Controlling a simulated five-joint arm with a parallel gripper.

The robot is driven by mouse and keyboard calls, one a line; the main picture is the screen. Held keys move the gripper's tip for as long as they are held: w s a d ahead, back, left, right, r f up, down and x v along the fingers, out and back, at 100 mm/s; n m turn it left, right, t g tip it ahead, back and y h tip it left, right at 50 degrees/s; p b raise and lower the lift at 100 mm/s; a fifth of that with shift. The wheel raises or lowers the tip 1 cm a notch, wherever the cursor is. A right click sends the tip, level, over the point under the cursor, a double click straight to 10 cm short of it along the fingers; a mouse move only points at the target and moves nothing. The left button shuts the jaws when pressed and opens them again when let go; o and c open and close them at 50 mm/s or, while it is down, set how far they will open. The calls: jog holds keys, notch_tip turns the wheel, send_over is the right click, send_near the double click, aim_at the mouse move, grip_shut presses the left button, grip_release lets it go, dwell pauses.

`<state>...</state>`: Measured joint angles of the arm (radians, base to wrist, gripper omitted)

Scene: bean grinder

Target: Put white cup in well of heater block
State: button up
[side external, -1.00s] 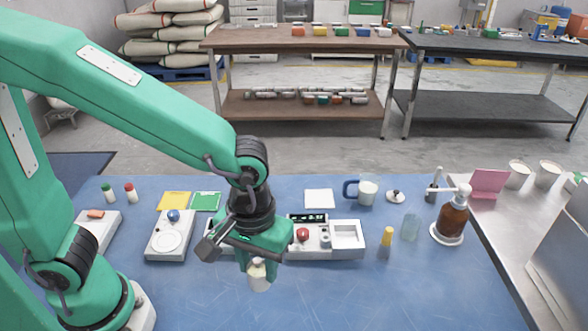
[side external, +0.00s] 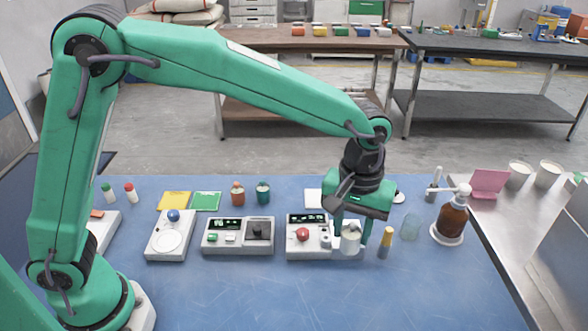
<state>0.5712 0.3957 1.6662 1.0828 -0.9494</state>
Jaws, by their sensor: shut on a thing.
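The white cup (side external: 350,240) is between the fingers of my gripper (side external: 351,232), which is shut on it. The cup looks upright. My gripper and the cup are at the right end of the white unit with a red knob and a dark display (side external: 306,252), which looks like the heater block. The cup and fingers cover the square recess at that end. I cannot tell whether the cup's base is inside the recess or just above it.
A grey unit with a black knob (side external: 238,248) stands to the left, and a scale-like unit (side external: 168,245) beyond it. A yellow-capped tube (side external: 385,243), a clear glass (side external: 411,228) and a brown pump bottle (side external: 453,218) stand close on the right. The front of the blue table (side external: 300,300) is clear.

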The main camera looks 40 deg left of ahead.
aim_at(329, 244)
jog(key=shift+w+d, duration=0.1)
jog(key=shift+w, duration=0.3)
jog(key=w+a+f, duration=0.2)
jog(key=w, duration=0.1)
jog(key=w+a+f, duration=0.2)
jog(key=w+a, duration=0.1)
jog(key=w+a+f, duration=0.2)
jog(key=w+f, duration=0.1)
jog(key=shift+a, duration=0.15)
jog(key=shift+f, duration=2.05)
jog(key=shift+f, duration=0.15)
jog(key=o, duration=1.1)
